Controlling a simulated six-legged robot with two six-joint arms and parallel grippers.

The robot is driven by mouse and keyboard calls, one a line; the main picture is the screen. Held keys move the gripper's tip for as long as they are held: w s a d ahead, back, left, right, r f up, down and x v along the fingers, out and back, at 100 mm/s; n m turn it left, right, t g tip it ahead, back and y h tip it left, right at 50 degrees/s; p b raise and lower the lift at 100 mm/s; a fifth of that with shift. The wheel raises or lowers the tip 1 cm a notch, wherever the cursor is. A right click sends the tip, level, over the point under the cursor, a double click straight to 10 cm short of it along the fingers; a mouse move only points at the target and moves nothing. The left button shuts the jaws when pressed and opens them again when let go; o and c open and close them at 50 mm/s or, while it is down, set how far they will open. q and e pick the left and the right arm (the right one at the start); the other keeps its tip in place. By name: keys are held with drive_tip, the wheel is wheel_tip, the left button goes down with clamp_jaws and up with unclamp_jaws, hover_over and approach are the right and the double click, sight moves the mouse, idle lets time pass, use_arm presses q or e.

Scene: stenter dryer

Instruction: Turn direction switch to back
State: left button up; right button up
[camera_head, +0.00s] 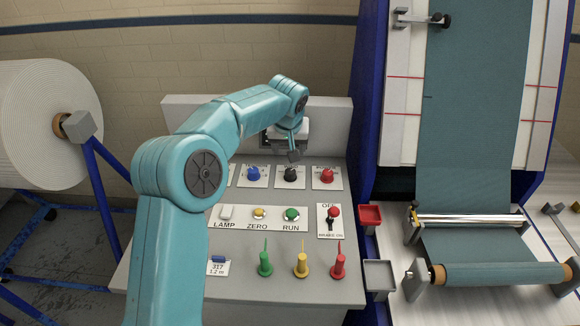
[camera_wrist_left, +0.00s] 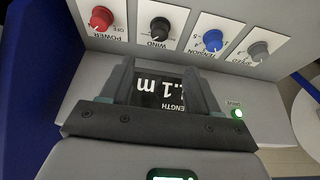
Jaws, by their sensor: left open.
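No knob carries a readable "direction" label. A black knob on a white plate marked "WIND" (camera_head: 291,174) is in the middle of the panel's upper row; it also shows at the top of the wrist view (camera_wrist_left: 160,29). Its pointer setting is too small to read. My left gripper (camera_head: 293,152) hangs just above and behind this knob, in front of the raised back panel. In the wrist view my left gripper (camera_wrist_left: 162,82) is open, with nothing between its fingers; the length display (camera_wrist_left: 160,92) shows behind them. My right gripper is out of view.
The red power knob (camera_head: 327,175) and blue tension knob (camera_head: 253,174) flank the black knob closely. A grey speed knob (camera_wrist_left: 258,50) shows in the wrist view. Lower are lamp, zero and run buttons, a brake lever (camera_head: 333,214) and several coloured upright pegs.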

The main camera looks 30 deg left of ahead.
sight(290, 171)
use_arm(q)
drive_tip(key=p+x, duration=0.2)
drive_tip(key=x, duration=1.1)
drive_tip(key=shift+w+f, duration=0.1)
drive_tip(key=shift+f, duration=0.35)
drive_tip(key=c, duration=1)
drive_tip(key=shift+c, duration=0.2)
